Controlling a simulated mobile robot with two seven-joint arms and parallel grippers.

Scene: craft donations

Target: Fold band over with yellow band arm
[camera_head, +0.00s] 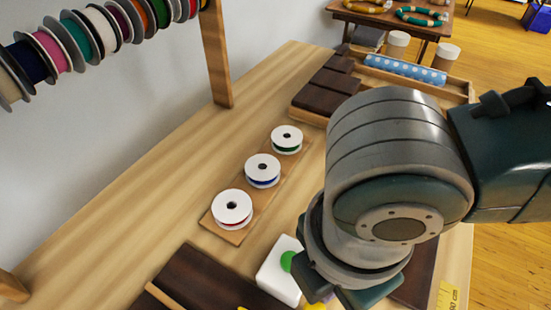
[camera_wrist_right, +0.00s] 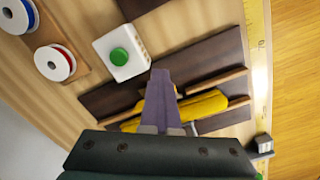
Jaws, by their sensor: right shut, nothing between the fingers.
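A yellow band (camera_wrist_right: 205,106) lies on a dark brown board (camera_wrist_right: 215,60) with wooden strips, low in the right wrist view. Part of it is hidden behind my right gripper (camera_wrist_right: 161,75). The gripper is shut, and its purple-grey fingers hold nothing. Its tips overlap the left part of the yellow band in the picture; I cannot tell whether they touch it. In the head view my right arm covers much of the board, and only small yellow bits show at the bottom edge. My left gripper is not in view.
A white box with a green button (camera_wrist_right: 119,57) stands beside the board, close to my right gripper. Ribbon spools (camera_head: 262,170) stand on a wooden strip. More spools hang on a rail (camera_head: 220,60). A measuring tape (camera_head: 447,296) runs along the table edge. The table's left is clear.

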